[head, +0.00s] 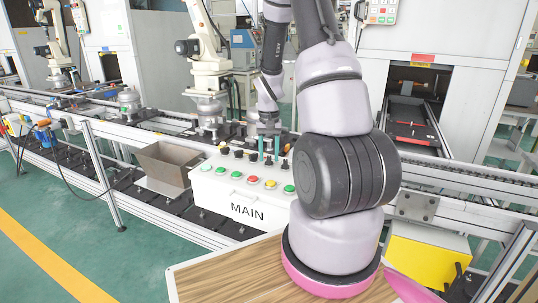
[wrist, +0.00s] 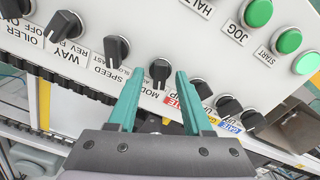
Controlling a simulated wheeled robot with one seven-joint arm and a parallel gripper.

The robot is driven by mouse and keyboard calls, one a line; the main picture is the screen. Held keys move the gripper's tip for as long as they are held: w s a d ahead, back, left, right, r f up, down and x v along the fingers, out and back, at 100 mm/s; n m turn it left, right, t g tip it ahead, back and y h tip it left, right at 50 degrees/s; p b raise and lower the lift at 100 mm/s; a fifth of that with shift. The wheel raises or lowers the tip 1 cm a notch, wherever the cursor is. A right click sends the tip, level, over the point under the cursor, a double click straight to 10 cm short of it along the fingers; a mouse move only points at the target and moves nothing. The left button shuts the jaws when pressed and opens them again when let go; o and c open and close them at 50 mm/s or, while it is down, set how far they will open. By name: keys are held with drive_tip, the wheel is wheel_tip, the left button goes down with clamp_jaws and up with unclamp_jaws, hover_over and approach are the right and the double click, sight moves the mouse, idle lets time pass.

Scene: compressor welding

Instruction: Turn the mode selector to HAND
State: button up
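The mode selector (wrist: 160,72) is a black knob on the white control panel (wrist: 205,65), beside a partly covered label that starts "MOD". My gripper (wrist: 159,76) has two teal fingers, one on each side of this knob, with small gaps showing. Whether either finger touches it is hard to tell. The HAND marking cannot be read, and the knob's exact setting is unclear. In the head view my gripper (head: 268,155) points down at the back row of knobs on the panel marked MAIN (head: 247,211).
The SPEED knob (wrist: 117,48) is close to the left finger, and another black knob (wrist: 201,89) is close to the right finger. Green JOG (wrist: 258,13) and START (wrist: 289,41) buttons lie further off. An open brown box (head: 165,165) stands left of the panel.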

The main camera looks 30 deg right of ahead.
wheel_tip(320, 180, up, 11)
idle(0.6)
drive_tip(key=shift+f, duration=0.1)
idle(0.4)
wheel_tip(320, 180, up, 15)
drive_tip(key=t, duration=0.4)
hover_over(269, 157)
drive_tip(key=s+a, duration=0.7)
drive_tip(key=s, duration=0.1)
drive_tip(key=s+a+r+t+y, duration=0.1)
drive_tip(key=s+a+r, duration=0.2)
drive_tip(key=s, duration=0.3)
drive_tip(key=s+a+r+n+t+y, duration=0.1)
drive_tip(key=s+a+r+t, duration=0.1)
drive_tip(key=s+a+r, duration=0.1)
drive_tip(key=s+r, duration=0.1)
drive_tip(key=s, duration=0.1)
drive_tip(key=shift+s+a+n, duration=0.2)
drive_tip(key=shift+s+n, duration=0.1)
drive_tip(key=shift+s, duration=0.05)
drive_tip(key=shift+r, duration=0.1)
